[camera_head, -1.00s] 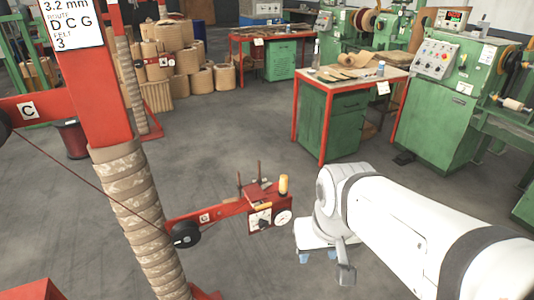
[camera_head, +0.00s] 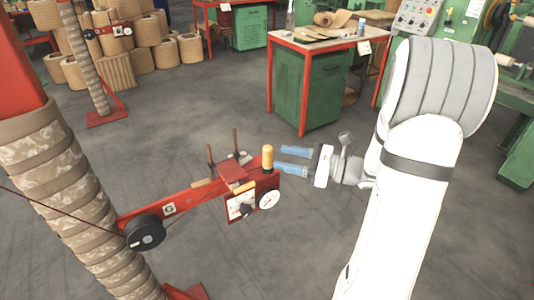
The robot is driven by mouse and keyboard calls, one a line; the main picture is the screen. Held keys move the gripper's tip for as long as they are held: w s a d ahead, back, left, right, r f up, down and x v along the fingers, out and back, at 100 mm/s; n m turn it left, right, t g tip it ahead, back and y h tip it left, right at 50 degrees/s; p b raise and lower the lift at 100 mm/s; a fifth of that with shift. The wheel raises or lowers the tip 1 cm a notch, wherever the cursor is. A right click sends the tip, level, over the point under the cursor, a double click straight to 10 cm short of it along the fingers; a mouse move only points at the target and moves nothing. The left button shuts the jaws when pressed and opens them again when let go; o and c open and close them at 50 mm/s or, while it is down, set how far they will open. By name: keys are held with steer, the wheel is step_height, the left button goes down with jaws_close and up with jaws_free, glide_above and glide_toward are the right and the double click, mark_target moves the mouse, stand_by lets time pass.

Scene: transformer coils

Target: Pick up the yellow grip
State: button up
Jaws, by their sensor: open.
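The yellow grip (camera_head: 267,157) is a small upright cylinder at the right end of a red arm (camera_head: 190,200) marked G. A second yellow piece (camera_head: 243,187) lies flat on the same assembly, above a dial. My gripper (camera_head: 294,160) is open, its two blue fingers pointing left. The fingertips are just right of the upright yellow grip, close to it in the picture. I cannot tell the exact gap in depth. Nothing is held between the fingers.
A tape-wrapped red post (camera_head: 80,200) stands at the left, with a black wheel (camera_head: 145,232) beside it. Wrapped coils (camera_head: 142,45) are at the back left. The grey floor between is clear.

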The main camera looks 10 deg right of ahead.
mark_target(268, 157)
steer(key=x, duration=0.7)
steer(key=shift+w+a+r, duration=0.1)
steer(key=shift+w+a, duration=0.05)
steer(key=shift+a, duration=0.1)
jaws_close()
stand_by(0.3)
